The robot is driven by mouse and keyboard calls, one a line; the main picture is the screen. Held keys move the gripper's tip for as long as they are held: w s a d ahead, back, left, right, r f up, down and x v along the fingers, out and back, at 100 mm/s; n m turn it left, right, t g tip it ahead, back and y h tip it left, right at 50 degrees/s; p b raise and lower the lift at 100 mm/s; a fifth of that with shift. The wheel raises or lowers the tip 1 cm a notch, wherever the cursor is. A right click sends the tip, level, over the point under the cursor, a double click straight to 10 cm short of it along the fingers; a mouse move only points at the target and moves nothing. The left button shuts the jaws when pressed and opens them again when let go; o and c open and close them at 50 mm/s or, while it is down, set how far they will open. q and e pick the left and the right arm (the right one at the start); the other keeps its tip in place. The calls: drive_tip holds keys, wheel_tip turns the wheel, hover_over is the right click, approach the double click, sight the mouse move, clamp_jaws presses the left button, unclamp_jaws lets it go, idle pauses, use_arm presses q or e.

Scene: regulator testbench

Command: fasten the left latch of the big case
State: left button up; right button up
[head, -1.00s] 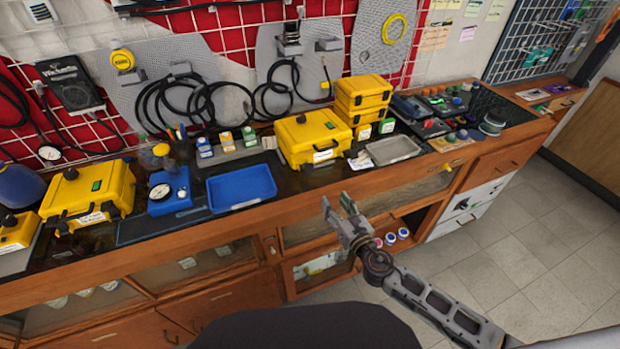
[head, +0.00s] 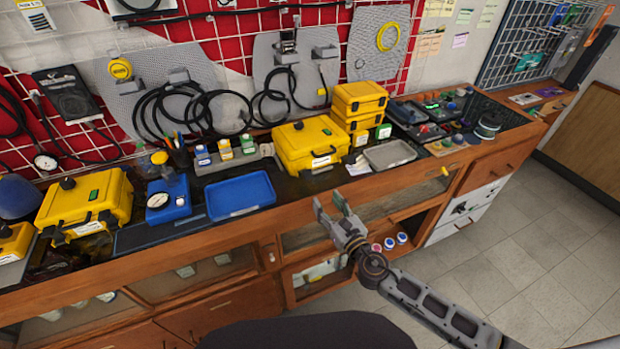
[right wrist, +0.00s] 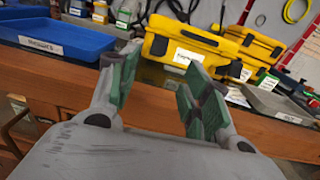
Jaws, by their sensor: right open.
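A large yellow case (head: 306,136) with a dark handle and a white front label stands closed on the bench, right of middle. It also shows in the right wrist view (right wrist: 168,27), beyond the fingers. Its latches are too small to tell whether fastened. Another large yellow case (head: 82,200) stands at the left. My right gripper (head: 331,208) is open and empty, in front of the bench and below the middle case's front, apart from it. Its green-padded fingers (right wrist: 152,92) show spread in the right wrist view. My left gripper is not in view.
A blue tray (head: 240,196) lies left of the middle case, and a grey tray (head: 390,155) to its right. Smaller yellow cases (head: 359,100) are stacked beside it. A blue gauge box (head: 168,200) stands left of the blue tray. The wooden bench edge (head: 280,228) runs along the front.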

sight(309, 176)
drive_tip(key=x, duration=0.6)
drive_tip(key=shift+w+a+r+p, duration=0.1)
drive_tip(key=shift+w+p, duration=0.05)
drive_tip(key=shift+p, duration=0.25)
drive_tip(key=shift+w+a, duration=0.15)
drive_tip(key=shift+w, duration=0.3)
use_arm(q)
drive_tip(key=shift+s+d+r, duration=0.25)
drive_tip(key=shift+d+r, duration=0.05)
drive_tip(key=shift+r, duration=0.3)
use_arm(e)
drive_tip(key=shift+x, duration=2.5)
drive_tip(key=shift+c, duration=0.2)
drive_tip(key=c, duration=1)
